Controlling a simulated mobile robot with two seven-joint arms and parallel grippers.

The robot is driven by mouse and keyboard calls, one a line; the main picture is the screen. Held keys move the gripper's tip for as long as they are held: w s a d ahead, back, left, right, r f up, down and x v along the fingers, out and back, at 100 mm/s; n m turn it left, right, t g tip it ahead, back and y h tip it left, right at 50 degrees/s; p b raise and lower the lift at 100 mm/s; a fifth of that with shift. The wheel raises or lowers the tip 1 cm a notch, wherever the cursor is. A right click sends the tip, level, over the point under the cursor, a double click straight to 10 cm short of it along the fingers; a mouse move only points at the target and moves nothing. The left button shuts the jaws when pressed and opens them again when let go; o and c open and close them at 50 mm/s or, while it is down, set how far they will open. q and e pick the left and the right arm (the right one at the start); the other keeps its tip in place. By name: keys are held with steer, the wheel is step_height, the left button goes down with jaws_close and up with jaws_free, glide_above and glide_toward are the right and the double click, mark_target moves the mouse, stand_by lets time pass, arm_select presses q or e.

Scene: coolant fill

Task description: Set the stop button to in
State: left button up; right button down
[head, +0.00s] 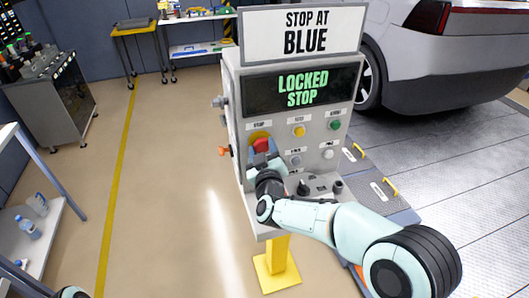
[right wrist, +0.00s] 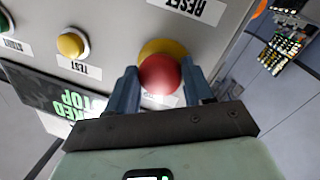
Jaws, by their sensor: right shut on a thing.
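The red stop button (head: 261,145) sits on a yellow backing at the left of the grey control panel, under a label that reads STOP. My right gripper (head: 263,158) is at the button, its arm coming in from the lower right. In the right wrist view, the red button (right wrist: 160,75) sits between the two fingers of my right gripper (right wrist: 159,80), which is shut on it. How deep the button sits is hard to tell. The panel's display (head: 302,89) reads LOCKED STOP in green. My left gripper is not in view.
A sign reading STOP AT BLUE (head: 304,33) tops the panel. Yellow (head: 299,131), green (head: 335,125) and pale buttons sit right of the stop button. A small shelf with dark knobs (head: 303,187) juts out below. A car (head: 440,60) stands behind right.

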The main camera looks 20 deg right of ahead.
steer(key=c, duration=0.8)
jaws_free()
steer(key=shift+w, duration=0.1)
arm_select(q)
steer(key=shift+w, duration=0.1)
arm_select(e)
steer(key=o, duration=0.4)
steer(key=shift+w, duration=0.1)
steer(key=shift+c, duration=0.2)
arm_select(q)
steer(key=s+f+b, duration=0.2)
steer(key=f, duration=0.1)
arm_select(e)
steer(key=s+a, duration=0.2)
steer(key=s, duration=1.1)
steer(key=shift+s, duration=0.15)
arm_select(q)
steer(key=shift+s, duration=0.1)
